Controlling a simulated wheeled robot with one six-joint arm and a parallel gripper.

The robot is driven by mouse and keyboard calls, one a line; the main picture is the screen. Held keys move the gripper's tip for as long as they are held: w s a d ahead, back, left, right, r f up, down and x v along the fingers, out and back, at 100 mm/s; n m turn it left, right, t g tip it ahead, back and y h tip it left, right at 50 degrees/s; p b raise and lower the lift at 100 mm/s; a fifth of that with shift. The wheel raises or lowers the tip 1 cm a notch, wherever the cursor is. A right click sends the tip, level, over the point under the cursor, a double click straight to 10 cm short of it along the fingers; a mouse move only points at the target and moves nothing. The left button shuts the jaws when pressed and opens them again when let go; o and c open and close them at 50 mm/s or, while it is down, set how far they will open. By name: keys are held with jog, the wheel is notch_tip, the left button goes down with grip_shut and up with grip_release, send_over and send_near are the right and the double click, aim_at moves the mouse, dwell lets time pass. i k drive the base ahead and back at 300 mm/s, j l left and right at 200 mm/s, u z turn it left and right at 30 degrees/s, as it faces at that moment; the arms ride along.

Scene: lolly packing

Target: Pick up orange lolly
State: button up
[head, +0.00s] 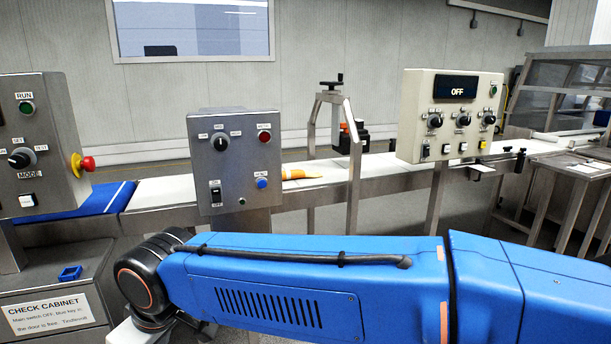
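An orange lolly (300,173) lies on the white conveyor belt, just right of the grey control box in the middle. Its left end may be partly hidden behind that box. A paler tip shows at its right end. My blue arm stretches across the front of the head view, well below and in front of the belt.
The white conveyor (160,192) runs across the view behind a grey control box (236,165) and a cream box marked OFF (447,118). A metal frame (335,130) straddles the belt right of the lolly. A grey box with a red button (40,142) stands left.

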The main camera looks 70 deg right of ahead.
aim_at(288, 174)
jog(key=z, duration=1.95)
